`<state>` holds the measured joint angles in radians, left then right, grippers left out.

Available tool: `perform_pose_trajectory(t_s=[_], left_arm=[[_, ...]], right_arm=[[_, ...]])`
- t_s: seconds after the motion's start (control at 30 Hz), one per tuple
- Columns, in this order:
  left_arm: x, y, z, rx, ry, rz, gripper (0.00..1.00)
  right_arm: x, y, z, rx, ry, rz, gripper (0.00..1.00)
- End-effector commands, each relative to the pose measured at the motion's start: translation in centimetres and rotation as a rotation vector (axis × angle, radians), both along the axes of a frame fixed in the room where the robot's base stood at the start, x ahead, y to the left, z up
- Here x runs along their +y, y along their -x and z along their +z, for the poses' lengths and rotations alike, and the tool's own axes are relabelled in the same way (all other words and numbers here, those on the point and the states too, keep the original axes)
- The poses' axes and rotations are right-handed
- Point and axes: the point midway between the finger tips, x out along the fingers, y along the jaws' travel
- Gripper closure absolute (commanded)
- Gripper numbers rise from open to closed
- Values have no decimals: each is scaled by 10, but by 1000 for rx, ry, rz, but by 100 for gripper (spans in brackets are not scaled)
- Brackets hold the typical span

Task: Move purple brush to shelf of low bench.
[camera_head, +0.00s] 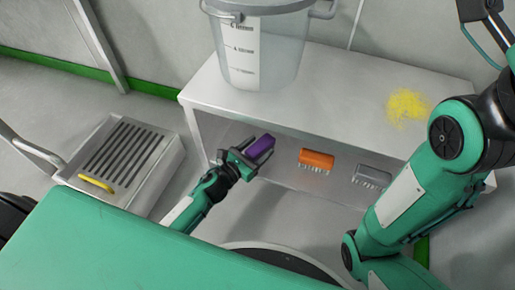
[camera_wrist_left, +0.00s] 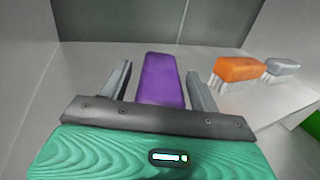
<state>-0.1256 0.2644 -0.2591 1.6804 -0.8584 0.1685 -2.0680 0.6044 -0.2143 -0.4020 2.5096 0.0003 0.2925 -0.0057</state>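The purple brush (camera_head: 261,146) is on the lower shelf of the low bench (camera_head: 290,106), left of the other brushes. My left gripper (camera_head: 243,160) reaches in at the left part of the shelf. In the left wrist view the purple brush (camera_wrist_left: 163,82) lies between its two fingers (camera_wrist_left: 160,88). The fingers look apart, with a clear gap on the brush's left and a narrow one on its right. Whether the brush touches the shelf is hidden. My right arm crosses in front of the bench's right end; its fingers do not show.
An orange brush (camera_head: 316,158) and a grey brush (camera_head: 372,174) rest on the same shelf. A clear graduated bucket (camera_head: 263,48) and a patch of yellow powder (camera_head: 408,106) are on the bench top. A slotted grey step (camera_head: 125,160) with a yellow item stands at left.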

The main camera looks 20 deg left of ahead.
Motion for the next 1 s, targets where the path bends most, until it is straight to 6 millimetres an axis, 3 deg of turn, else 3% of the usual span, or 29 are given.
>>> perform_pose_trajectory(t_s=[0.37, 1.0], left_arm=[[0, 0, 5, 0, -1, 0, 38], [42, 94, 2, 1, 0, 0, 38]], right_arm=[[0, -1, 4, 4, 0, 1, 64], [0, -2, -7, 9, -1, -1, 64]])
